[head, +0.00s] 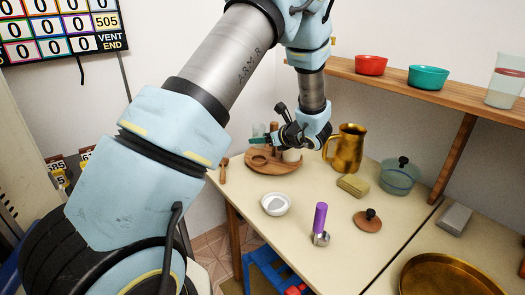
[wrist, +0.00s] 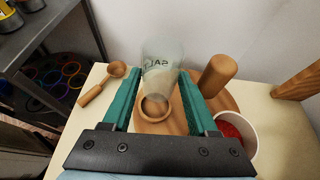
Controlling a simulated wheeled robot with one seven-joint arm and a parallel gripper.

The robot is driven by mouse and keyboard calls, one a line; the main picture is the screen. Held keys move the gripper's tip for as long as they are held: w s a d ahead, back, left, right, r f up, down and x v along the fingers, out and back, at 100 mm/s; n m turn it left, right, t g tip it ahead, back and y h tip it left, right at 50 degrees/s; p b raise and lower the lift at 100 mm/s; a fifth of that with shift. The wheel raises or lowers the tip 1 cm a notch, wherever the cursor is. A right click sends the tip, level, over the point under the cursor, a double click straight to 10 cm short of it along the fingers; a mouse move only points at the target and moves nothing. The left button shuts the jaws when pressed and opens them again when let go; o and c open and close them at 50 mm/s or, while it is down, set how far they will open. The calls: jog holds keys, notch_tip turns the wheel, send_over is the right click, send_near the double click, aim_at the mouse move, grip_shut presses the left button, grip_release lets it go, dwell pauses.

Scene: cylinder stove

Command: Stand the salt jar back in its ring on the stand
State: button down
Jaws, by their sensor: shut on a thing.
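The salt jar (wrist: 162,66) is clear glass with "SALT" lettering and pale contents at its bottom. My gripper (wrist: 157,78) is shut on it, with a green finger on each side. In the wrist view the jar looks roughly upright, above and beyond the wooden ring (wrist: 155,107) on the round stand (wrist: 178,122). The ring looks empty. In the head view my gripper (head: 262,139) and the jar (head: 258,130) are over the left part of the stand (head: 258,167). The exact gap between jar and ring cannot be told.
A wooden cylinder (wrist: 218,75) and a white cup with red contents (wrist: 237,131) stand close at the right. A wooden spoon (wrist: 102,84) lies at left. A brass pitcher (head: 345,150), sponge (head: 353,185) and white dish (head: 275,204) are on the table.

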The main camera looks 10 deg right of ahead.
jog(key=shift+f, duration=2.45)
jog(key=shift+f, duration=0.2)
jog(key=shift+c, duration=0.9)
grip_release()
